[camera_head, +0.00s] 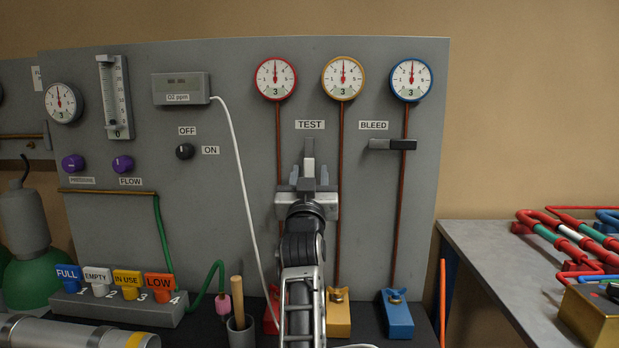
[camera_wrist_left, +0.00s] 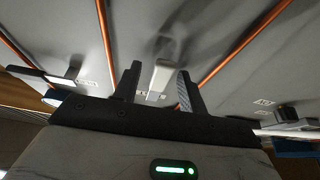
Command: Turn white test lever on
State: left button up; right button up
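The white test lever (camera_head: 309,149) stands upright just below the TEST label (camera_head: 310,125) on the grey panel. It also shows in the left wrist view (camera_wrist_left: 159,77), pale and between two dark fingers. My left gripper (camera_head: 309,180) is in front of the panel at the lever's lower part, which it partly hides in the head view. In the left wrist view the left gripper (camera_wrist_left: 156,88) is open, with a gap on both sides of the lever. I see no clear contact. My right gripper is in neither view.
The dark BLEED lever (camera_head: 392,144) lies level to the right. Copper pipes (camera_head: 280,150) run down from the red, yellow and blue gauges (camera_head: 411,80). A white cable (camera_head: 238,160) hangs at the left. A grey table (camera_head: 490,255) with colored pipes stands at the right.

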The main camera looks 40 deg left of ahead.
pick_arm(q)
jog(key=b+v, duration=0.1)
jog(key=v, duration=0.6)
jog(key=shift+s+d, duration=0.2)
dwell(0.4)
